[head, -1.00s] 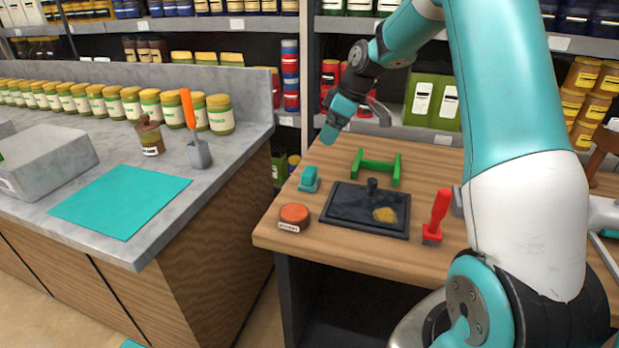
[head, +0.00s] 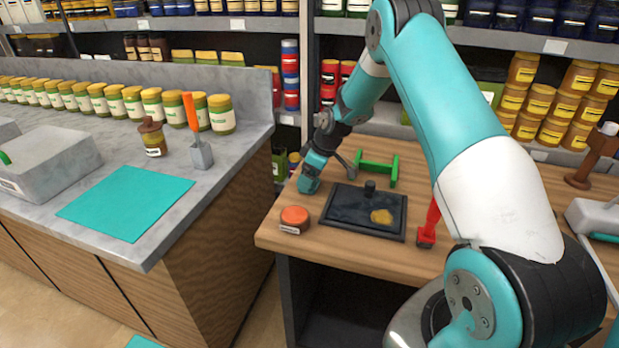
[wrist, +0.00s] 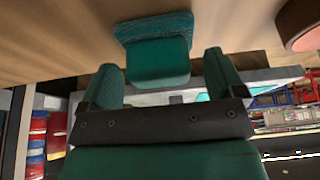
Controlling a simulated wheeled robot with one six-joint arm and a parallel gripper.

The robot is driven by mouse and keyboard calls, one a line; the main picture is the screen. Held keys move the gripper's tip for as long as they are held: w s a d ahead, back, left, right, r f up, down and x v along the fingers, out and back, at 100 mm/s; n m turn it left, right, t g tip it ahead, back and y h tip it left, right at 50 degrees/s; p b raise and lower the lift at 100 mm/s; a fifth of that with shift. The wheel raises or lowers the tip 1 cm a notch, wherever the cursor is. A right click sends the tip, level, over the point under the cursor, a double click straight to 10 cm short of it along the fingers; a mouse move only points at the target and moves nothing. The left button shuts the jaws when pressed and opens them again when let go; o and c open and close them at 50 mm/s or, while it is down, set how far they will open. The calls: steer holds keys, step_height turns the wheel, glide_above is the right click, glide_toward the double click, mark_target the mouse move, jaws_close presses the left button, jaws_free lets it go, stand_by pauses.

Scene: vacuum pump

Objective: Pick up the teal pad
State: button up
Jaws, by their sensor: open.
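The teal pad (wrist: 157,55) has a wide base and a raised block. In the wrist view it lies just ahead of my gripper (wrist: 163,78), with the block between the two open fingertips. Whether they touch it cannot be told. In the head view my gripper (head: 313,166) is low over the left edge of the wooden table, right at the pad (head: 308,185), and partly hides it.
On the wooden table (head: 270,236) are an orange round puck (head: 295,217), a dark tray (head: 350,220) with a knob, a green frame (head: 393,172) and a red-handled tool (head: 429,225). A flat teal sheet (head: 125,205) lies on the left counter.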

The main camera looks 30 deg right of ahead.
steer(key=c, duration=1)
step_height(320, 180, up, 20)
steer(key=b, duration=0.3)
steer(key=shift+o, duration=0.4)
